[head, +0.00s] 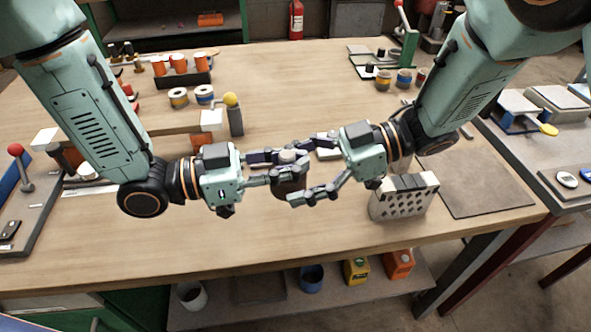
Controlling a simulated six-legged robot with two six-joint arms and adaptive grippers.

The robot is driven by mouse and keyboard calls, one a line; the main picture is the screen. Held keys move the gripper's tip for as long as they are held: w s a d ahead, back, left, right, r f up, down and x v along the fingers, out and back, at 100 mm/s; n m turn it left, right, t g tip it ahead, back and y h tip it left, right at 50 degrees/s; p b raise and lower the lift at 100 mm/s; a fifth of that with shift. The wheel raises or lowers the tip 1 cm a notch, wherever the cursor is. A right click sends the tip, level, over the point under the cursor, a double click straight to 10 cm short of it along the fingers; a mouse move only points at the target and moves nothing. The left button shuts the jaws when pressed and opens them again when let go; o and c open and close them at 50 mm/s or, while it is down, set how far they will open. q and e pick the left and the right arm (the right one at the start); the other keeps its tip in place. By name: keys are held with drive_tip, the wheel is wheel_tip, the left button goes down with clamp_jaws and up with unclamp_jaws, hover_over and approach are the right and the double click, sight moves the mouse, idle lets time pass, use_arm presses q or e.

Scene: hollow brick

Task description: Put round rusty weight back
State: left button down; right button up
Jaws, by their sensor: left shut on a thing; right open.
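A round brown weight (289,178) with a grey top is between my two grippers, above the middle of the wooden table. My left gripper (296,168) is shut on it, with one finger behind and one in front. My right gripper (312,170) is open, its fingers reaching in from the right around the same weight; I cannot tell whether they touch it. The hollow brick (404,198), pale and full of holes, stands on the table below and right of my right gripper. The weight's underside is partly hidden by fingers.
A dark mat (475,186) lies at the table's right. Several orange-topped pieces sit in a black holder (183,77) at back left. A yellow-knobbed post (233,114) stands behind my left gripper. The front table strip is clear.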

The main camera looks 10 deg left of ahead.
use_arm(q)
drive_tip(key=shift+r, duration=0.15)
use_arm(e)
clamp_jaws()
use_arm(q)
drive_tip(key=c, duration=1.1)
unclamp_jaws()
use_arm(e)
drive_tip(key=shift+r, duration=0.1)
drive_tip(key=shift+w, duration=0.1)
use_arm(q)
drive_tip(key=shift+v, duration=5.9)
